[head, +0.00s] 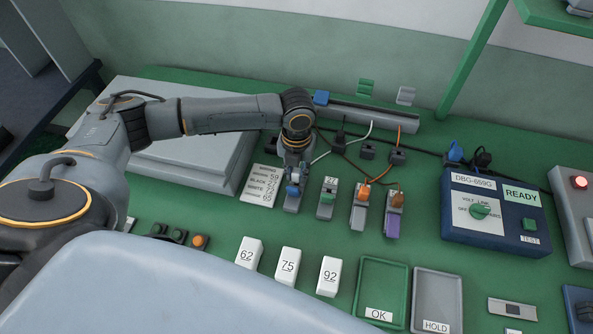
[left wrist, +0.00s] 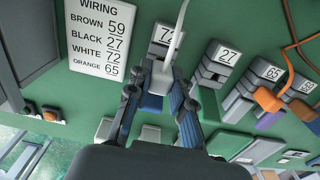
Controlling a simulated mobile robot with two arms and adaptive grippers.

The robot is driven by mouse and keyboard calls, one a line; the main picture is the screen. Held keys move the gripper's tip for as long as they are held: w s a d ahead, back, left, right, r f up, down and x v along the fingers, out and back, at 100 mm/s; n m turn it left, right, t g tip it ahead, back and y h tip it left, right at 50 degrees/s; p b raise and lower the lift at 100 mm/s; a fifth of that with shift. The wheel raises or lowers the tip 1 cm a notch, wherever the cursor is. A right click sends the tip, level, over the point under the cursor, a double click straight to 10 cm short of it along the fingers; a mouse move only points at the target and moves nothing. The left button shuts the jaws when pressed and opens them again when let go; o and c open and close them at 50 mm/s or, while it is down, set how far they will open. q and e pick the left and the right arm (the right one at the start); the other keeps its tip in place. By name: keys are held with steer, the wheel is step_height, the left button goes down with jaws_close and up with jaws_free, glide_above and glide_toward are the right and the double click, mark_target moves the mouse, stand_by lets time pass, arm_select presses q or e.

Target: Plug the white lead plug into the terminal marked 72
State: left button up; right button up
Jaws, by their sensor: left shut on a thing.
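My left gripper (head: 293,190) is over the terminal marked 72 (left wrist: 164,34), at the left end of the terminal row. In the left wrist view my left gripper (left wrist: 161,82) is shut on the white lead plug, mostly hidden between the fingertips. Its white lead (left wrist: 181,28) runs up from there; in the head view the lead (head: 355,138) curves back to the rear strip. The fingers cover the middle of terminal 72, and its blue lower part (left wrist: 152,103) shows between them. I cannot tell whether the plug is seated. My right gripper is not in view.
Terminal 27 (head: 327,197) stands just right of the gripper. Terminals 65 (head: 360,206) and 59 (head: 393,222) follow, with orange and brown leads. A wiring card (left wrist: 97,38) lists white as 72. White boxes and trays stand in front; a blue tester (head: 495,215) is at right.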

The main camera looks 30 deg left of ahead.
arm_select(q)
steer(key=shift+f+b, duration=0.45)
steer(key=shift+f, duration=0.65)
steer(key=o, duration=1)
steer(key=shift+c, duration=0.2)
steer(key=shift+r, duration=0.15)
step_height(320, 180, up, 11)
steer(key=shift+r, duration=0.4)
